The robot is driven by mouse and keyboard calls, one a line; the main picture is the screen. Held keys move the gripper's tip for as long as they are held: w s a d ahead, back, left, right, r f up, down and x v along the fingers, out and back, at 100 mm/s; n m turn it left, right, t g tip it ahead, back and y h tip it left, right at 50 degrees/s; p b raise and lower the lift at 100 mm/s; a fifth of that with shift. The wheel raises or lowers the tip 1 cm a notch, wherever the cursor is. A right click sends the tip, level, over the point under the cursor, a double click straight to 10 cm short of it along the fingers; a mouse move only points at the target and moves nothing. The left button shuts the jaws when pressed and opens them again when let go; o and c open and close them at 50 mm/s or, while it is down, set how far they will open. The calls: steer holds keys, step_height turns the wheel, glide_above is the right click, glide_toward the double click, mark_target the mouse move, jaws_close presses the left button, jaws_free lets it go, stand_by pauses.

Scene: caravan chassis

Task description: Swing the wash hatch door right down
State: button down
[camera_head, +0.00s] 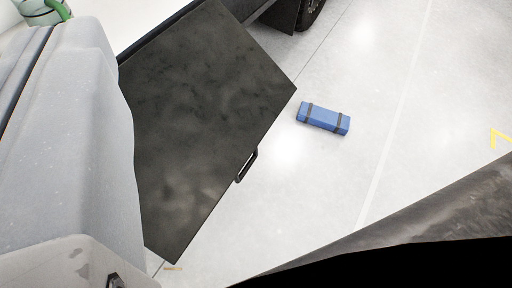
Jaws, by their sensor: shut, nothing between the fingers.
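The wash hatch door (205,120) is a dark, mottled flat panel in the middle left of the head camera view. It stands out from the white caravan side (125,22) over the floor, open; I cannot tell its exact angle. A small black bar handle (246,165) sits on its right-hand edge. The door's left side is hidden behind a large grey part, which seems to be my own arm. My gripper's fingertips do not show, and I see no contact with the door.
A blue roll with two dark straps (323,118) lies on the pale floor right of the door. A dark wheel (309,12) shows at the top. A green item (45,12) is at the upper left. A blurred dark surface crosses the lower right. Open floor lies between.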

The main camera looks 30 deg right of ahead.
steer(key=w+d+f+m+g+h+p, duration=0.1)
steer(key=w+d+f+m, duration=0.15)
steer(key=w+f, duration=0.5)
steer(key=w+d+f+m+g+p, duration=0.1)
steer(key=w+d+f+m, duration=0.2)
steer(key=f, duration=0.8)
steer(key=d+f+m+g+h+p, duration=0.1)
steer(key=d+f+m, duration=0.25)
steer(key=f, duration=0.45)
steer(key=w+d+f+m+g+h, duration=0.15)
steer(key=d+f, duration=0.25)
steer(key=f, duration=0.5)
steer(key=d+f+m+g+h+p, duration=0.1)
steer(key=d+f+m, duration=0.2)
steer(key=f, duration=0.5)
steer(key=b, duration=0.4)
glide_above(257, 153)
steer(key=s+a, duration=0.2)
steer(key=s, duration=0.1)
step_height(257, 153, down, 9)
steer(key=shift+w+d, duration=0.2)
steer(key=shift+d, duration=0.05)
steer(key=shift+f, duration=0.1)
